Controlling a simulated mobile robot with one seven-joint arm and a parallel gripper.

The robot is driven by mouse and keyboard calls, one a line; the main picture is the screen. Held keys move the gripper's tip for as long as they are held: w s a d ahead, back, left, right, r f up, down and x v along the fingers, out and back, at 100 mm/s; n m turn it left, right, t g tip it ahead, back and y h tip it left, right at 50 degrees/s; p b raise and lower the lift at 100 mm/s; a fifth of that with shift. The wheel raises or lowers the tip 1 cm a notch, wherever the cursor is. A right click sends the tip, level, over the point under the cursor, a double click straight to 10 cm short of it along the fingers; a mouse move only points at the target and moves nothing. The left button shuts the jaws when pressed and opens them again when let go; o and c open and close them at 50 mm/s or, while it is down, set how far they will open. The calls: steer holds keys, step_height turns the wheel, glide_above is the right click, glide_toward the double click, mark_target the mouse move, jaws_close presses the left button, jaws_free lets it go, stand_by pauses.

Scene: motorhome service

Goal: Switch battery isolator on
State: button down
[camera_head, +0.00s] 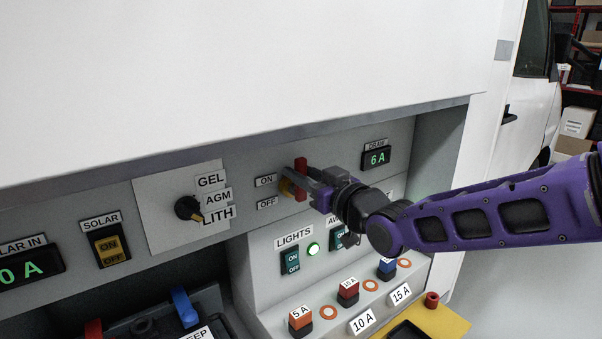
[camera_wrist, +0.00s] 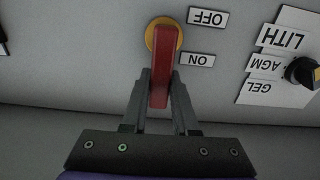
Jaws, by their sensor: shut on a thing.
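The battery isolator is a red handle (camera_head: 300,165) on a yellow round base (camera_head: 286,187), on the grey panel beside an ON label (camera_head: 266,180) above an OFF label (camera_head: 267,203). The handle stands upright in the head view. In the upside-down wrist view the red handle (camera_wrist: 159,85) extends down from the yellow base (camera_wrist: 151,38), past the ON label (camera_wrist: 197,59) side. My gripper (camera_head: 309,183) reaches in from the right. In the wrist view my gripper (camera_wrist: 160,78) is shut on the handle, one finger on each side. The fingers partly hide the handle in the head view.
A battery-type selector knob (camera_head: 188,208) is left of the isolator. A draw display (camera_head: 376,158) reading 6 A is at right. An overhanging white body edge runs above the panel.

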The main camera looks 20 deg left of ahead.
steer(key=c, duration=0.7)
jaws_free()
steer(key=shift+d, duration=0.1)
